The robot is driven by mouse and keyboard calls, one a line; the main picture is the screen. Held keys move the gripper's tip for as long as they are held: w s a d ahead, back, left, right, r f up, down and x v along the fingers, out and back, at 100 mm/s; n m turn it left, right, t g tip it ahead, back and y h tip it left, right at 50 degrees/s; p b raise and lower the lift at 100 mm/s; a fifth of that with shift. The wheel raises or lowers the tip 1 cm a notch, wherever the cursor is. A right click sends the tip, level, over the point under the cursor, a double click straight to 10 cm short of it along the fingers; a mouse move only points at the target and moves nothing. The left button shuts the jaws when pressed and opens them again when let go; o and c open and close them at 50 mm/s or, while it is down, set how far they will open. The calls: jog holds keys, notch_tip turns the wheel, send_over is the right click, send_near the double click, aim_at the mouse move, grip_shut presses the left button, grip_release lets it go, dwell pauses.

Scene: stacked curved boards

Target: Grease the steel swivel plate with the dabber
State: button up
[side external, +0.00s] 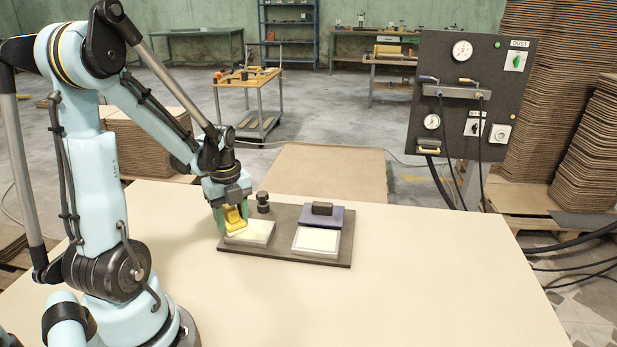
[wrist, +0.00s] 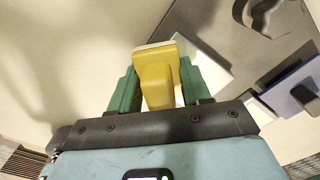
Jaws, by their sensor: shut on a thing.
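My gripper (side external: 231,212) has green fingers shut on the yellow dabber (side external: 235,218). In the wrist view the dabber (wrist: 155,78) sits between both fingers, its wide pale-edged end pointing away from the wrist. It is over the left, pale square plate (side external: 260,232), which looks like the steel swivel plate, with a yellowish tint on top. The dabber is at or just above that plate's surface; I cannot tell if they touch. In the wrist view the plate (wrist: 211,62) is partly hidden behind the dabber and right finger.
A dark base board (side external: 283,250) carries the plate, a white-topped square block (side external: 317,241), a blue-purple block (side external: 312,217) with a black handle, and a dark knob (side external: 263,203) behind the plate. The pale table (side external: 430,270) is clear at right and in front.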

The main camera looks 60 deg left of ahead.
aim_at(271, 230)
jog(key=shift+s+a, duration=0.35)
jog(key=shift+w+a, duration=0.2)
jog(key=shift+a, duration=0.05)
jog(key=shift+w+d+f, duration=0.1)
jog(key=shift+w+d, duration=0.35)
jog(key=shift+w, duration=0.15)
jog(key=shift+w+d, duration=0.25)
jog(key=shift+d, duration=0.05)
jog(key=shift+w+d, duration=1.6)
jog(key=shift+w+d+r, duration=0.25)
jog(key=shift+w+d, duration=0.3)
jog(key=shift+w+d+f, duration=0.1)
jog(key=shift+w+d, duration=0.4)
jog(key=shift+d, duration=0.05)
jog(key=shift+s+a, duration=3)
jog(key=shift+s+a+f, duration=0.1)
jog(key=shift+s+a, duration=0.4)
jog(key=shift+a, duration=0.05)
jog(key=shift+d+r, duration=0.1)
jog(key=shift+r, duration=4)
